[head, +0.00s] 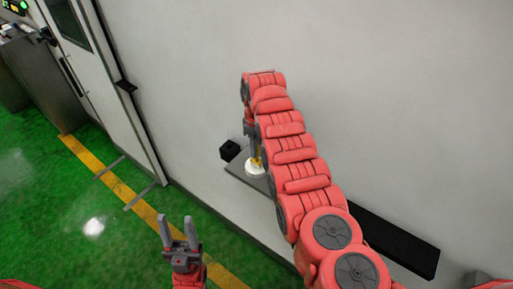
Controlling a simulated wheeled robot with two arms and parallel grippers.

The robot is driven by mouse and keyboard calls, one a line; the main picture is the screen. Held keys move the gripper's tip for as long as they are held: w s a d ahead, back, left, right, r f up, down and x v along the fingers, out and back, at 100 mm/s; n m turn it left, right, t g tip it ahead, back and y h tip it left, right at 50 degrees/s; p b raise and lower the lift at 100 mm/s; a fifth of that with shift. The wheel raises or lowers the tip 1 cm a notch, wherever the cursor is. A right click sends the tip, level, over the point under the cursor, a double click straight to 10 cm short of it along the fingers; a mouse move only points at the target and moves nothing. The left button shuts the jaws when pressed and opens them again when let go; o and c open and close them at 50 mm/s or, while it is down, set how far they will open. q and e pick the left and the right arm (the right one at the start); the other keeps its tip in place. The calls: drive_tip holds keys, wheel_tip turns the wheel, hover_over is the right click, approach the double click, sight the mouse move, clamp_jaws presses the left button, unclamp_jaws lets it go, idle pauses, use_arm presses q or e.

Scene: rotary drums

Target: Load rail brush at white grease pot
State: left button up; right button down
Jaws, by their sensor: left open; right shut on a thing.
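The white grease pot (255,168) stands on a grey wall ledge, partly hidden behind my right arm. My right gripper (251,146) points down just above the pot and is shut on the rail brush (257,159). Only a small yellowish part of the brush shows, at the pot's opening; whether its tip touches grease cannot be told. My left gripper (178,232) is open and empty, fingers pointing up, over the green floor and well apart from the ledge.
A small black box (230,150) sits at the ledge's left end, close to the pot. The grey ledge (246,179) runs along the white wall, and a long black item (398,238) lies further right. A white door (110,85) is at left. Green floor below is open.

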drive_tip(key=shift+r, duration=1.15)
drive_tip(key=shift+r+b, duration=0.35)
drive_tip(key=shift+r, duration=1.95)
drive_tip(key=shift+s+f, duration=0.1)
